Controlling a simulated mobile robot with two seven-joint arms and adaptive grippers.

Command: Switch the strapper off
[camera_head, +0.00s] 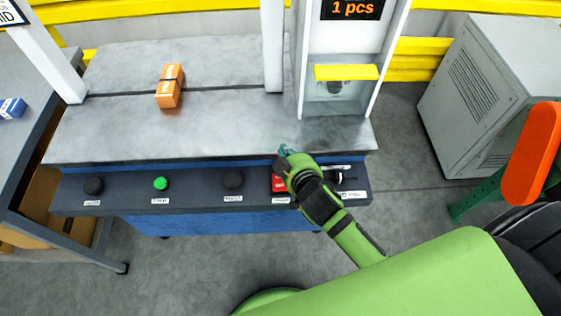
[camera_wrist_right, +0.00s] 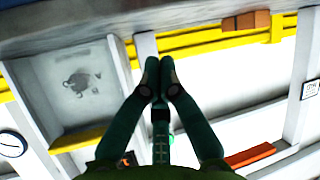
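The strapper (camera_head: 210,125) is a grey-topped table with a dark control panel (camera_head: 120,190) along its front edge. The panel carries black knobs, a lit green button (camera_head: 160,183) and a red control (camera_head: 279,184). The labels are too small to read. My right gripper (camera_head: 285,150) is over the panel's right part and partly hides the red control. I cannot tell whether it touches it. In the right wrist view, the fingers of my right gripper (camera_wrist_right: 160,75) meet at the tips with nothing visible between them. My left gripper is out of view.
An orange strapped box (camera_head: 169,86) lies on the strapper's top. A display reading "1 pcs" (camera_head: 352,9) is above a yellow-edged bay at the right. A grey cabinet (camera_head: 480,95) stands at the right, and a side table with a blue box (camera_head: 12,108) at the left.

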